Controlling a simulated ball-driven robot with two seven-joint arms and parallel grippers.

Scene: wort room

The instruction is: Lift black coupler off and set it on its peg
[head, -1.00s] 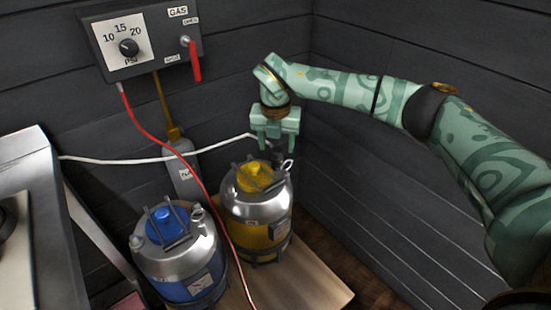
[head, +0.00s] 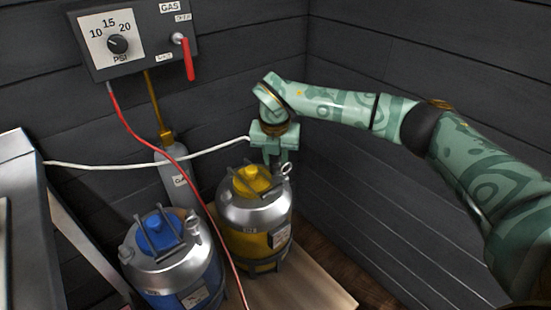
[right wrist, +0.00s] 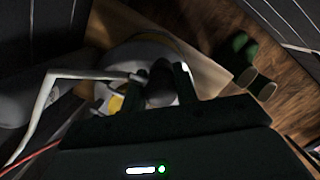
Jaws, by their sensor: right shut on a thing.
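My right gripper (head: 276,160) is above the back of the yellow keg (head: 238,242), near its silver top. In the right wrist view its fingers are shut on the black coupler (right wrist: 160,88), a dark rounded piece. The end of the white hose (head: 120,164) reaches the gripper; in the right wrist view the hose (right wrist: 95,75) meets the coupler from the left. In the head view the fingers hide the coupler. I cannot tell whether it still touches its post. I cannot make out the peg. My left gripper is not in view.
A blue keg (head: 180,285) stands left of the yellow one on a wooden board (head: 310,290). A red hose (head: 190,170) runs down between them from the gas panel (head: 130,38). A grey cylinder (head: 178,183) stands behind. Dark walls close the corner.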

